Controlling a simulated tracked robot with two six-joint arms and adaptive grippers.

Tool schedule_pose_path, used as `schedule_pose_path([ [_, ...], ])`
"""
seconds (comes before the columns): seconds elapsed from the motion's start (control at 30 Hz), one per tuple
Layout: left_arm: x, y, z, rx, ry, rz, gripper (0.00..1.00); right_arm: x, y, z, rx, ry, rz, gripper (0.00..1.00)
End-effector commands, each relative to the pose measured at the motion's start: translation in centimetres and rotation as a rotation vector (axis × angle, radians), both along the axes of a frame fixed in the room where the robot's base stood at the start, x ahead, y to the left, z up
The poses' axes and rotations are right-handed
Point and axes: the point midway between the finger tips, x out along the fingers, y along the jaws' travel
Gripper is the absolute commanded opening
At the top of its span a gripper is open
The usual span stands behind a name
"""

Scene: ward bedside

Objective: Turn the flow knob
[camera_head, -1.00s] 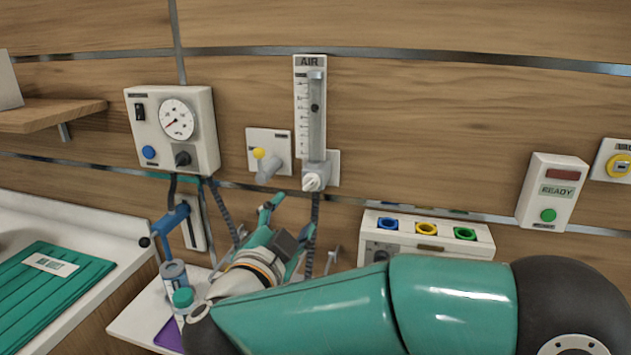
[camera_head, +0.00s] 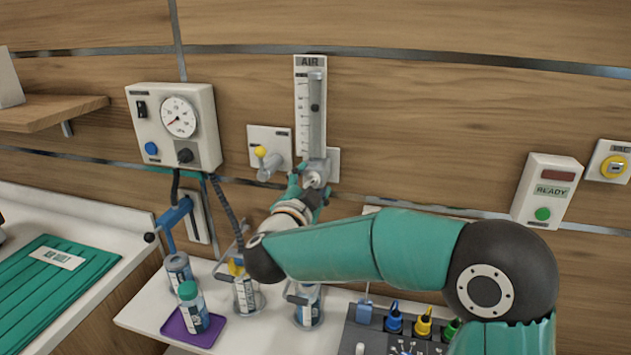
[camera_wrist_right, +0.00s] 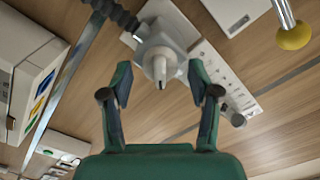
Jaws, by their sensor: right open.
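The flow knob (camera_head: 313,179) is a small pale knob at the foot of the upright AIR flowmeter (camera_head: 317,110) on the wall. My right gripper (camera_head: 309,187) is just below and in front of it, partly covering it. In the right wrist view the open fingers (camera_wrist_right: 159,78) stand on either side of the knob (camera_wrist_right: 161,68). Gaps show on both sides, and I see no contact. How far the fingertips reach along the knob is hard to tell. My left gripper is not in view.
A yellow-knobbed wall outlet (camera_head: 262,152) is close to the left of the flowmeter. A gauge box (camera_head: 177,125) hangs further left. Below are bottles (camera_head: 194,308), a purple tray (camera_head: 176,324) and a console with coloured connectors (camera_head: 394,320). The READY box (camera_head: 548,190) is at right.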

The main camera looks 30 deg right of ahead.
Motion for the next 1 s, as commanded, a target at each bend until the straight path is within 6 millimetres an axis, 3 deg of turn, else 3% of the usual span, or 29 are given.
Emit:
schedule_pose_path([
  [0.07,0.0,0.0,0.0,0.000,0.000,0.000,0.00,0.0,0.0,0.0,0.000,0.000,0.000,0.59],
  [0.4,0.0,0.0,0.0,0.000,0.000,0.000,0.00,0.0,0.0,0.0,0.000,0.000,0.000,0.03],
  [0.43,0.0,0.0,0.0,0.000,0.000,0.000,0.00,0.0,0.0,0.0,-0.001,0.001,0.000,0.02],
  [0.63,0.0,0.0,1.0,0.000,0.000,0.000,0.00,0.0,0.1,0.2,-0.062,0.075,0.000,0.02],
  [0.9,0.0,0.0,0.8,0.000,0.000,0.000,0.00,0.0,0.1,0.0,-0.078,0.092,-0.001,0.02],
  [0.93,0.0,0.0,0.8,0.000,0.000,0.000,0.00,0.0,0.0,0.0,-0.078,0.092,-0.001,0.40],
  [1.0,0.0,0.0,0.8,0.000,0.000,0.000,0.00,0.0,0.0,0.0,-0.078,0.092,-0.001,0.51],
])
